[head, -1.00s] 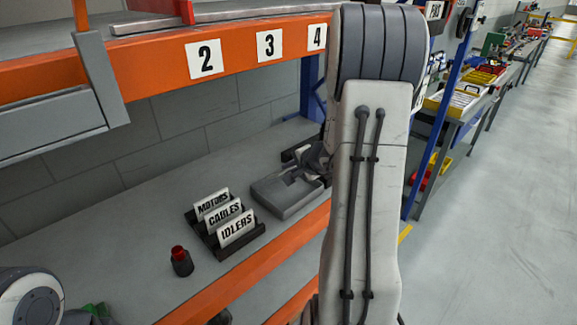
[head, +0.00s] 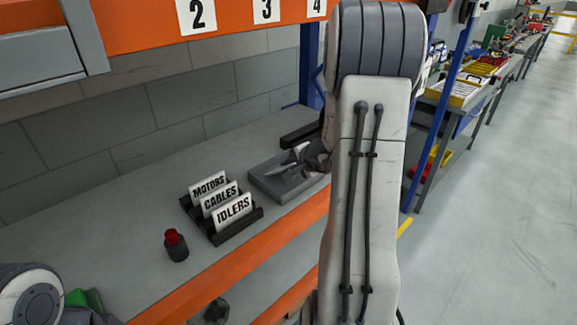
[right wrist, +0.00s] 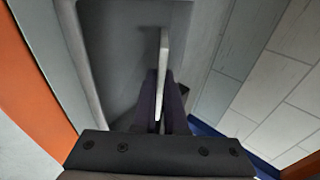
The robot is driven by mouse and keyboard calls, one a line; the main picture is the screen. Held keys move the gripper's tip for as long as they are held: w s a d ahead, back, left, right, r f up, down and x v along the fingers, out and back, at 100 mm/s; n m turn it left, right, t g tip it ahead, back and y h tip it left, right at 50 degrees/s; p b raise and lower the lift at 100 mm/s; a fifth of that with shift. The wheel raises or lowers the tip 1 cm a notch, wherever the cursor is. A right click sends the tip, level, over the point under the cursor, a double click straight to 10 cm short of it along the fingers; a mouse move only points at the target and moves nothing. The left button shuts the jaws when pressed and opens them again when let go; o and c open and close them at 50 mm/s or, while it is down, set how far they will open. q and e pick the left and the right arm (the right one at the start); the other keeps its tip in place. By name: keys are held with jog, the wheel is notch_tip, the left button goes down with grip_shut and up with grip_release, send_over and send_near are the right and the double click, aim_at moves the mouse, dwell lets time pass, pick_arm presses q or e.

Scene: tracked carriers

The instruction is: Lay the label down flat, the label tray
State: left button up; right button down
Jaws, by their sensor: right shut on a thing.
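The label tray (head: 268,186) is a shallow grey tray on the shelf, partly hidden by my right arm in the head view. Its floor and raised rim also show in the right wrist view (right wrist: 112,45). My right gripper (head: 303,158) is over the tray, with its fingers pointing down into it. It is shut on the label (right wrist: 163,48), a thin pale plate seen nearly edge-on between the dark fingers (right wrist: 160,95). The label stands on edge, not flat. I cannot tell whether it touches the tray floor. My left gripper is not in view.
A black rack (head: 240,226) with signs MOTORS, CABLES and IDLERS stands left of the tray. A dark bottle with a red top (head: 176,246) stands nearer. An orange beam (head: 255,248) edges the shelf. The shelf behind the rack is clear.

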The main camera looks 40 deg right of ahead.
jog(key=c, duration=0.9)
grip_release()
jog(key=v, duration=1)
jog(key=shift+s, duration=0.15)
jog(key=shift+r, duration=0.1)
